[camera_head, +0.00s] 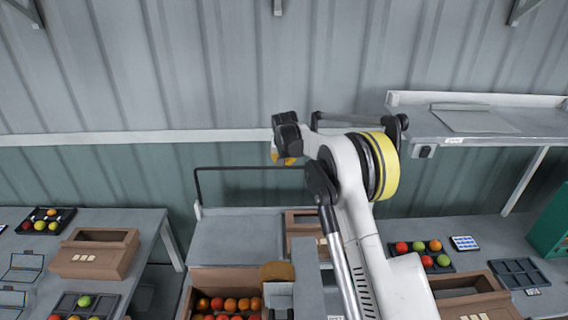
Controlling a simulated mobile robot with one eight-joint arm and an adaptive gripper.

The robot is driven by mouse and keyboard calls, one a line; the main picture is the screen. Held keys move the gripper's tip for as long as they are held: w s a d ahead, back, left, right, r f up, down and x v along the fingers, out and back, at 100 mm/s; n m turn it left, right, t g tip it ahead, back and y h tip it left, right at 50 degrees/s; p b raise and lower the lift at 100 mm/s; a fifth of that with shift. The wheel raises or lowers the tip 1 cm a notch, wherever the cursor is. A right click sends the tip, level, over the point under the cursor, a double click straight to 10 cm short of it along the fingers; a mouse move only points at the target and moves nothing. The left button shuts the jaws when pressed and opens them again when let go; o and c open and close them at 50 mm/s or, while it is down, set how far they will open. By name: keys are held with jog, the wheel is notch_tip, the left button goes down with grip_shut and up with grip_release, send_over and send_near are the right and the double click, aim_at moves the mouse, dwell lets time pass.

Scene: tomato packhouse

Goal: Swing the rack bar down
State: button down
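The rack bar (245,168) appears to be the thin dark bar standing up behind the grey middle bench (238,236). Its crosspiece runs level in front of the green lower wall. Its left end bends down to a short pale post at the bench's left edge. Its right end is hidden behind my arm. My gripper (287,145), dark with a yellow part, is in the upper middle, just above the bar's right end in the picture. I cannot tell whether it touches the bar, and its fingers are not clear.
A crate of red and orange tomatoes (227,305) stands at the front middle. The left table (130,225) holds a brown box (95,253) and trays. A grey shelf (485,122) juts out at upper right, above a bench with a tomato tray (424,257) and a green box (553,225).

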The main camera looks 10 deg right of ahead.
jog(key=shift+s+a+f+t+b, duration=0.15)
jog(key=shift+s+t+b, duration=0.35)
jog(key=shift+s+b, duration=0.45)
jog(key=s+a+f+t+b, duration=0.1)
jog(key=s+f+b, duration=0.3)
jog(key=s+b, duration=0.4)
jog(key=s+a+f+t+h+b, duration=0.1)
jog(key=s+f+t+b, duration=0.3)
jog(key=s+b, duration=0.4)
jog(key=shift+s+a+t, duration=0.25)
jog(key=shift+a+t, duration=0.05)
jog(key=shift+a, duration=0.35)
notch_tip(320, 180, up, 10)
jog(key=shift+f, duration=0.15)
